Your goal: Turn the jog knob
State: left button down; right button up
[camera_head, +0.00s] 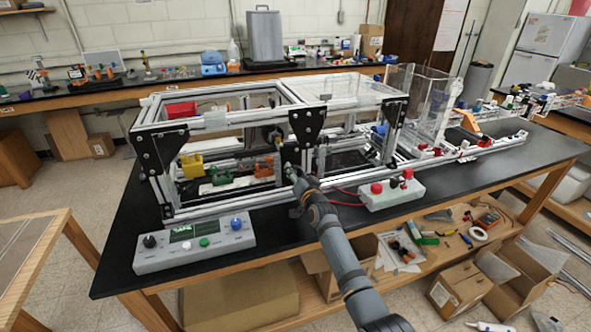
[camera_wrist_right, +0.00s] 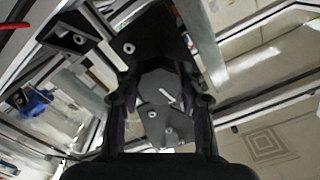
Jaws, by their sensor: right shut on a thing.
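A grey control box (camera_head: 194,244) stands on the black bench at the front left. It has a black knob (camera_head: 149,241), a blue knob (camera_head: 237,223), coloured buttons and a small green display. Which knob is the jog knob I cannot read from its label. My right gripper (camera_head: 291,170) is at the front of the metal extrusion frame (camera_head: 222,205), to the right of the box and apart from it. In the right wrist view its fingers close on a grey faceted piece (camera_wrist_right: 160,95) with a thin white mark. My left gripper is not in view.
A second box (camera_head: 391,193) with red and black buttons stands to the right of my right arm, with a red cable by it. Yellow, green and orange parts sit inside the frame.

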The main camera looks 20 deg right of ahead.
jog(key=shift+m, duration=1.1)
jog(key=o, duration=0.9)
jog(key=s, duration=1.2)
jog(key=shift+d, duration=0.25)
